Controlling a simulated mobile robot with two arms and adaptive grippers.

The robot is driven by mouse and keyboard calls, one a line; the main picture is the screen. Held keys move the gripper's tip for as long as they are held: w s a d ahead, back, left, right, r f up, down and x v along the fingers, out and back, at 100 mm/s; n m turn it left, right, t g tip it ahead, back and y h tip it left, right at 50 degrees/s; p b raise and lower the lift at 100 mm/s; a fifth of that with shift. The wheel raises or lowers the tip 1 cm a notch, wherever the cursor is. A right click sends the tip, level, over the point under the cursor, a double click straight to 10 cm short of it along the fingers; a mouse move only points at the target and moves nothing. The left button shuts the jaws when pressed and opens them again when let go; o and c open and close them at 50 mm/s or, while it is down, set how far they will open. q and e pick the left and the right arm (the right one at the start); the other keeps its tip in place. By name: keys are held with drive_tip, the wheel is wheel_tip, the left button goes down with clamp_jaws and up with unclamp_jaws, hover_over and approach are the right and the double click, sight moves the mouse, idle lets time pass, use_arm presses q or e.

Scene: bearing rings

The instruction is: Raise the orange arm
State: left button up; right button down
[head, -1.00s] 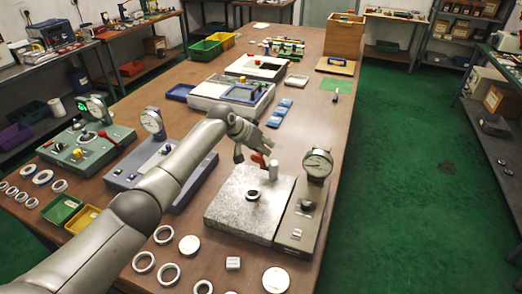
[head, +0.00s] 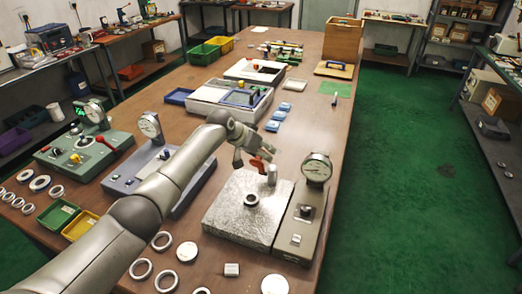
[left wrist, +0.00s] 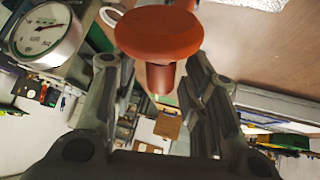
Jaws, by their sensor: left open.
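The orange arm (head: 257,163) is a small orange-red piece beside a pale upright post (head: 272,174), at the back of a speckled stone plate (head: 228,219). In the left wrist view its rounded orange-red knob (left wrist: 160,32) and a narrower stem stand in front of and between the fingers. My left gripper (head: 254,154) is open around or just behind the orange arm; contact cannot be told. Its two fingers also show in the left wrist view (left wrist: 155,85). A dark-and-white ring (head: 251,200) lies on the plate. My right gripper is out of view.
A dial gauge (head: 316,170) on a grey base (head: 296,228) stands right of the plate, close to the gripper. Loose rings (head: 187,251) lie in front. A blue-grey gauge fixture (head: 126,181) is to the left, behind my arm. Blue pads (head: 279,115) lie beyond.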

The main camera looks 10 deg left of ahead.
use_arm(q)
drive_tip(key=v, duration=1.1)
drive_tip(key=shift+s+a+r, duration=0.15)
drive_tip(key=shift+a+r, duration=0.05)
drive_tip(key=shift+r, duration=0.05)
